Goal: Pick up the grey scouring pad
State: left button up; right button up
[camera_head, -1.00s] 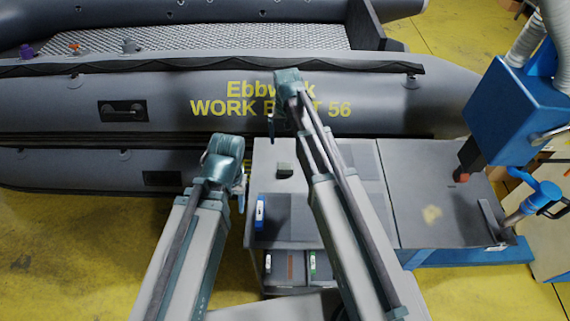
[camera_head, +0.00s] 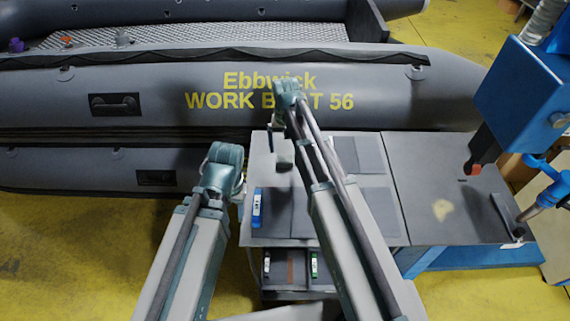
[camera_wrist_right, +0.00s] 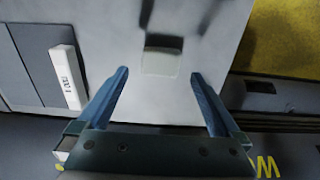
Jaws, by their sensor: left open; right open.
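The grey scouring pad (camera_head: 285,165) is a small block with a dark part and a paler part. It lies on the light grey bench top (camera_head: 259,165), left of my right forearm. In the right wrist view the pad (camera_wrist_right: 161,58) sits just beyond the fingertips, about centred between them. My right gripper (camera_wrist_right: 159,73) is open and empty; in the head view my right gripper (camera_head: 280,132) hangs just behind the pad, its fingers partly hidden. My left gripper (camera_head: 238,190) is at the bench's left edge, away from the pad; its fingers are hardly visible.
Dark mats (camera_head: 270,212) and a blue item with a white label (camera_head: 257,207) lie on the bench. A white labelled block (camera_wrist_right: 67,77) shows in the wrist view. The grey inflatable boat (camera_head: 400,105) runs behind; a blue machine (camera_head: 525,90) stands right.

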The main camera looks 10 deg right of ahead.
aim_at(285, 158)
jog(key=shift+w+f+b, duration=0.15)
jog(key=shift+f+b, duration=2.5)
jog(key=shift+r, duration=0.1)
jog(key=c, duration=1.2)
jog(key=shift+r, duration=0.1)
jog(key=shift+c, duration=0.2)
notch_tip(285, 158, up, 10)
jog(key=p, duration=1)
